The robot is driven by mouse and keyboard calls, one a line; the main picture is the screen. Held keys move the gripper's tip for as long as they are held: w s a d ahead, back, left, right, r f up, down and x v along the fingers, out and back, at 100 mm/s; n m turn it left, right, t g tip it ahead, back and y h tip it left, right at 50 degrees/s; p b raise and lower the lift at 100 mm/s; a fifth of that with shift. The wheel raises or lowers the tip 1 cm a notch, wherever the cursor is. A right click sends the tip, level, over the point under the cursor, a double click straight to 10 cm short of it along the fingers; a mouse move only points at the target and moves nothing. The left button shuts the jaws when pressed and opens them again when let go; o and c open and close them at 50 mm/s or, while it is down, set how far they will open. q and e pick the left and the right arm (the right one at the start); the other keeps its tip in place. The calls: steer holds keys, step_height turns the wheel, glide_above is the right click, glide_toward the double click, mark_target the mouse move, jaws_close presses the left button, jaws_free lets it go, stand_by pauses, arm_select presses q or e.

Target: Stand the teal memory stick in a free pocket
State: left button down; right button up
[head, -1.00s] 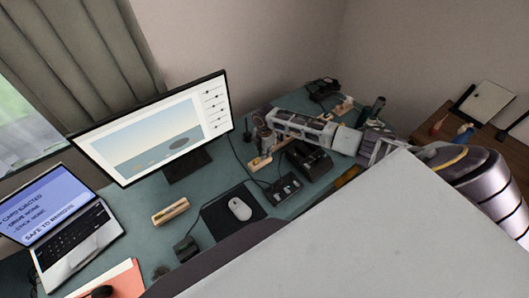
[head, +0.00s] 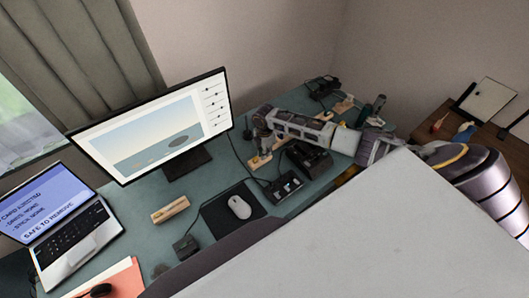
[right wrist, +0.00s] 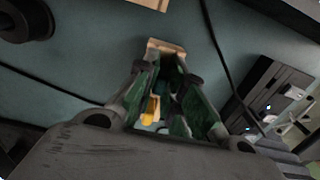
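My right gripper (head: 262,132) reaches over the desk and points down at a small wooden block (head: 260,161). In the right wrist view the right gripper (right wrist: 167,75) has its two green-padded fingers leaning toward each other with a narrow gap between the tips. The wooden block's edge (right wrist: 166,46) shows just beyond them. A yellow piece (right wrist: 151,108) and dark and pale bits show between the fingers. I cannot make out the teal memory stick for certain, nor whether the fingers grip something. The block's pockets are largely hidden. My left gripper is not in view.
A black box (head: 309,158) and a dark hub with cables (head: 284,186) lie close to my right arm. A monitor (head: 160,130), mouse (head: 240,207), laptop (head: 70,240) and another wooden piece (head: 170,209) stand further left. Some teal desk between monitor and mouse is clear.

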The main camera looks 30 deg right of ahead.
steer(key=o, duration=0.5)
steer(key=shift+o, duration=0.2)
step_height(320, 180, up, 12)
stand_by(0.8)
steer(key=shift+f, duration=0.1)
stand_by(0.9)
